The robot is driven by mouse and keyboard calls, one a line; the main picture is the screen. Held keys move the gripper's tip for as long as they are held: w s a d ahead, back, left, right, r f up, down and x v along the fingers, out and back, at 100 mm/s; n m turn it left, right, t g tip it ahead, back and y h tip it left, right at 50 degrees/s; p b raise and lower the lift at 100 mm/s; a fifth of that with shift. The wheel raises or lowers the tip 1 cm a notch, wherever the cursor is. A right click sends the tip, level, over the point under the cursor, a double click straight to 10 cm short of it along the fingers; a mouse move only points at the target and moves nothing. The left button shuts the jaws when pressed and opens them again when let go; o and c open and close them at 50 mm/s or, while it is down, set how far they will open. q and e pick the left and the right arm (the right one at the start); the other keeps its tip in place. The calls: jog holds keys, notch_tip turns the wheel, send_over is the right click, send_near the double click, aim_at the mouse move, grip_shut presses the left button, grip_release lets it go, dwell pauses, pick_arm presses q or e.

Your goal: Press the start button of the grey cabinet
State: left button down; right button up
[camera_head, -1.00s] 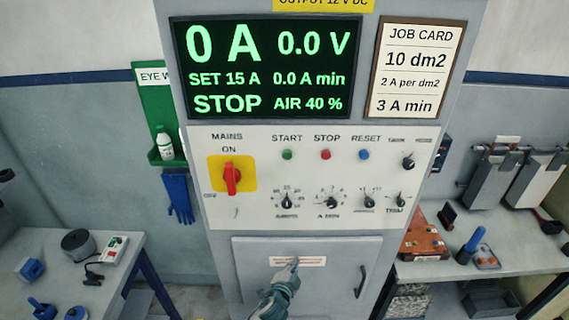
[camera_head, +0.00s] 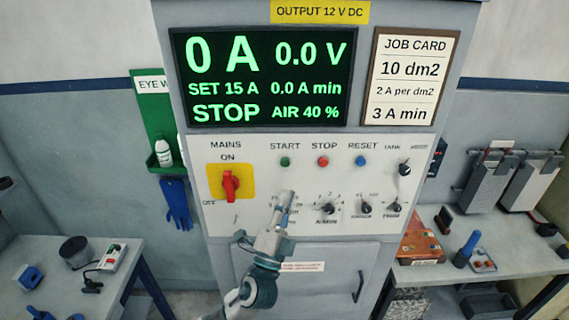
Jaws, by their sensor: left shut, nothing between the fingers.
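The grey cabinet (camera_head: 222,268) stands upright in the middle of the view. Its green start button (camera_head: 285,162) sits under the word START on the white panel. The red stop button (camera_head: 323,161) and the blue reset button (camera_head: 361,161) are to its right. My left gripper (camera_head: 286,194) is shut and empty, pointing up in front of the panel, a little below the start button in the picture. It covers the left dial of the lower row. I cannot tell how far its tip is from the panel. My right gripper is not in view.
The red mains switch (camera_head: 230,185) on its yellow plate is left of my gripper. The display (camera_head: 263,78) above reads 0 A and STOP, beside a job card (camera_head: 408,78). Side benches hold a black reel (camera_head: 77,249) at left and a blue-handled tool (camera_head: 467,248) at right.

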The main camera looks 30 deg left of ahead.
pick_arm(q)
jog(key=shift+s+d+r, duration=0.1)
jog(key=shift+s+r, duration=0.2)
jog(key=shift+r, duration=0.2)
